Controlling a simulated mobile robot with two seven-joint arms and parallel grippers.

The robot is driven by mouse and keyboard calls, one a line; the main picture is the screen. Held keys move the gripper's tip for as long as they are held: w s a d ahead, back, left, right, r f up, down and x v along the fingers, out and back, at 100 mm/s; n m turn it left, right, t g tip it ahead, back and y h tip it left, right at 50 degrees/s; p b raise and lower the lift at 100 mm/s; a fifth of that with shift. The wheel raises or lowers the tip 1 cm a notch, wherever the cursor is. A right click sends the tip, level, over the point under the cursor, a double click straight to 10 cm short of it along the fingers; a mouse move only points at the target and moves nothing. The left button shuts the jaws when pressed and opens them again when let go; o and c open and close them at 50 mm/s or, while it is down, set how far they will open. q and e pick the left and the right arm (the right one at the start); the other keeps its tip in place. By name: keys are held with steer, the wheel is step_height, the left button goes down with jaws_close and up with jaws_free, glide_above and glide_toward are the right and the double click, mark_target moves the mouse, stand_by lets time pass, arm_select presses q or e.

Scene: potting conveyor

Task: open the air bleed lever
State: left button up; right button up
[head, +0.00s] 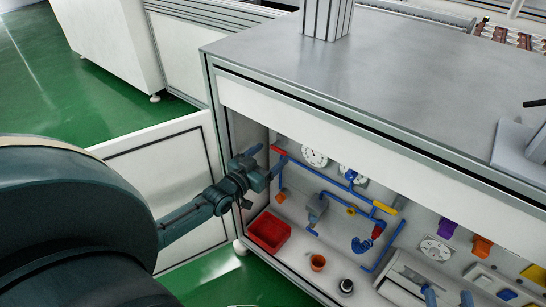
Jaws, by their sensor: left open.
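Blue pipework (322,177) runs along the back panel inside the open bay under the grey-topped bench. A small red lever (279,150) sits at the pipe's upper left end. A yellow lever (384,207) and a red part (377,231) sit further right on the pipework. No label shows which one is the air bleed lever. My left gripper (269,161) is open, with its fingers close to the small red lever. I cannot tell whether they touch it. My right gripper is not in view.
A red bin (268,231), an orange pot (317,262) and a dark round knob (346,286) are on the bay floor. Gauges (314,157) are on the panel. The bench top (390,75) overhangs the bay. Green floor (50,80) is clear at left.

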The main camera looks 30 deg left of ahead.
arm_select(q)
steer(key=shift+w+d, duration=0.1)
steer(key=shift+w, duration=1.05)
arm_select(e)
steer(key=shift+s+a+y, duration=0.1)
steer(key=shift+a+y, duration=0.1)
steer(key=shift+y, duration=0.1)
arm_select(q)
steer(key=shift+c, duration=0.5)
steer(key=c, duration=0.9)
